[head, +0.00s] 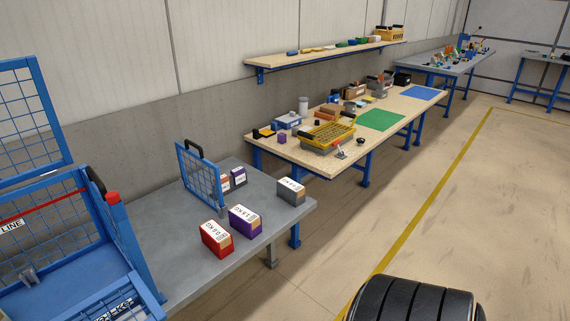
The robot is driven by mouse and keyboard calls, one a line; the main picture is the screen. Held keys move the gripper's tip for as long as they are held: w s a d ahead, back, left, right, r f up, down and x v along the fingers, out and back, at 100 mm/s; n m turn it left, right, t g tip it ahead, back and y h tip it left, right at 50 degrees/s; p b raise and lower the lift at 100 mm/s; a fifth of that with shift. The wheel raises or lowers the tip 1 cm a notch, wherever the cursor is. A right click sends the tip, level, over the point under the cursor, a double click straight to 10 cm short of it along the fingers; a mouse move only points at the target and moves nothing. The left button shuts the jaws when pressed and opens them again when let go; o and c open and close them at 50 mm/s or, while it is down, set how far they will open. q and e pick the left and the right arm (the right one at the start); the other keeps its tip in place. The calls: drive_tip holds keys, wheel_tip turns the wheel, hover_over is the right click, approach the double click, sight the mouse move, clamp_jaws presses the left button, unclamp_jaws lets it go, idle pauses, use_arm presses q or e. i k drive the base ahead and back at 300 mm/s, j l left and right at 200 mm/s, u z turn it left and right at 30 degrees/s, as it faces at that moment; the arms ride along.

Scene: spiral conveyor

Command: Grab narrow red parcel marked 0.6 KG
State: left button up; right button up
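A red parcel (216,239) with a white label on top sits on the grey table at the lower left, near its front edge. The label print is too small to read with certainty. A purple parcel (245,221) stands just behind it to the right. A grey parcel (291,191) stands farther right by the table's edge. More small parcels (238,178) stand partly hidden behind a blue mesh panel. Neither of my grippers is in view.
The grey table (180,275) has bare surface around the parcels. A blue mesh divider (200,180) with a black handle stands on it. A blue wire cage (60,240) stands at left. A wooden workbench (300,152) lies beyond. Floor at right is open.

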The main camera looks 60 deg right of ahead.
sight(218, 240)
drive_tip(key=i+j+z, duration=0.1)
drive_tip(key=z, duration=0.4)
drive_tip(key=i+j+z, duration=0.1)
drive_tip(key=j+z, duration=0.2)
drive_tip(key=z, duration=0.15)
drive_tip(key=j+z, duration=0.25)
drive_tip(key=z, duration=0.25)
drive_tip(key=j+z, duration=0.25)
drive_tip(key=z, duration=0.2)
drive_tip(key=j+z, duration=0.15)
drive_tip(key=j, duration=0.35)
drive_tip(key=k+j+z, duration=0.15)
drive_tip(key=j, duration=0.35)
drive_tip(key=k+j+z, duration=0.15)
drive_tip(key=j, duration=0.3)
drive_tip(key=j+u, duration=0.1)
drive_tip(key=u, duration=0.95)
drive_tip(key=i+l+u, duration=0.15)
drive_tip(key=l+u, duration=0.8)
drive_tip(key=l, duration=0.15)
drive_tip(key=l+u, duration=0.5)
drive_tip(key=k+l+u, duration=0.2)
drive_tip(key=l+u, duration=0.3)
drive_tip(key=l, duration=0.15)
